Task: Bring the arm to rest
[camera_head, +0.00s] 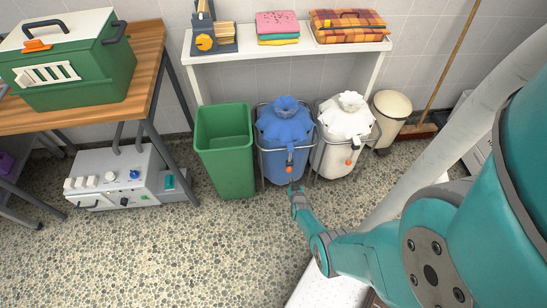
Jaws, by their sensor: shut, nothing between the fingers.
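My teal arm reaches in from the right. My gripper (292,186) is at its far end, small in the picture, in front of the lower part of the blue bag (285,135). It looks shut and empty, and its fingers are hard to make out. I cannot tell whether it touches the bag or its stand.
A green bin (224,150) and a white bag (345,135) flank the blue bag under a white shelf (288,51). A wooden table (145,60) bears a green pet carrier (75,75). A grey machine (120,180) stands below. The pebbled floor is clear at lower left.

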